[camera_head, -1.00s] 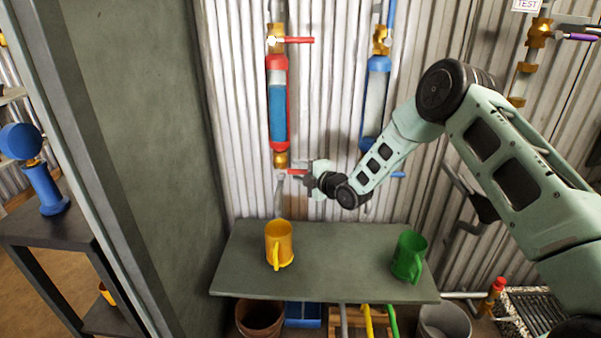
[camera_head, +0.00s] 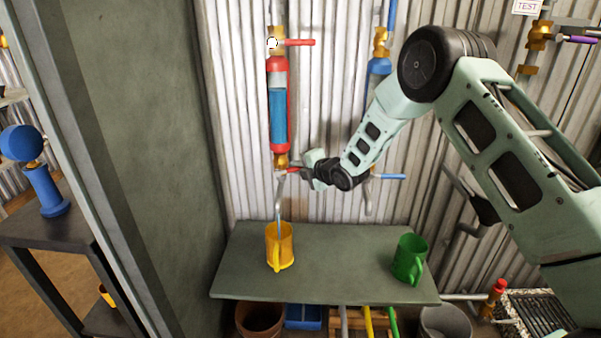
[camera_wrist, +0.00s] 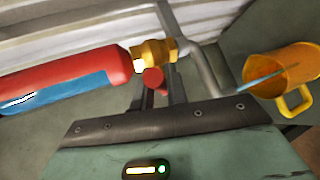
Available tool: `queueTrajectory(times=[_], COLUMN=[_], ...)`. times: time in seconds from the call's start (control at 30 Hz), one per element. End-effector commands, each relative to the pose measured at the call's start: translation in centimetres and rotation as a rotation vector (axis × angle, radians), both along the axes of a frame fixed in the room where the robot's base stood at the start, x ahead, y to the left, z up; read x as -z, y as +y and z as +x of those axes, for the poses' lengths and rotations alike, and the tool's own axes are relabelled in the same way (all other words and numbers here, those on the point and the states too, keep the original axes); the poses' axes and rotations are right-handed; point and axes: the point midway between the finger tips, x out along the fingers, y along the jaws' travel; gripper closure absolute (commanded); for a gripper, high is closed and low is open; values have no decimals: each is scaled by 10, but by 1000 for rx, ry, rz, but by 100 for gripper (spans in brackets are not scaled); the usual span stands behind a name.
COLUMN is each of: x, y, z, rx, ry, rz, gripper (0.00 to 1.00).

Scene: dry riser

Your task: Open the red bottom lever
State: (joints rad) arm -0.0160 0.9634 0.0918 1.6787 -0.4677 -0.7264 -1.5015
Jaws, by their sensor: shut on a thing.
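The red bottom lever (camera_head: 292,171) is at the brass valve under the red cylinder (camera_head: 278,64) on the corrugated wall. My gripper (camera_head: 302,173) is shut on this lever. In the wrist view the lever's round red end (camera_wrist: 153,78) shows between the dark fingers (camera_wrist: 161,95), just below the brass valve (camera_wrist: 155,53). A thin blue stream (camera_head: 279,220) runs from the spout below the valve into the yellow mug (camera_head: 287,252). The stream and mug also show in the wrist view (camera_wrist: 283,84). The cylinder's window holds blue liquid with a clear part above it.
The yellow mug and a green mug (camera_head: 409,258) stand on a grey-green shelf (camera_head: 340,277). A second, blue riser (camera_head: 379,66) with a blue lever (camera_head: 391,176) is to the right, partly behind my arm. A red top lever (camera_head: 300,42) is above. A dark wall panel (camera_head: 150,150) bounds the left.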

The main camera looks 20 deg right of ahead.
Motion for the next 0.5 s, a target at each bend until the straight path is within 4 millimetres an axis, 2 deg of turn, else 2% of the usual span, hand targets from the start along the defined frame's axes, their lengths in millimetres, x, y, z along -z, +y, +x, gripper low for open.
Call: queueTrajectory(times=[0.5], x=[-32], y=[20], z=[6], rx=[-2], ry=[149], rz=[-472], gripper=[100])
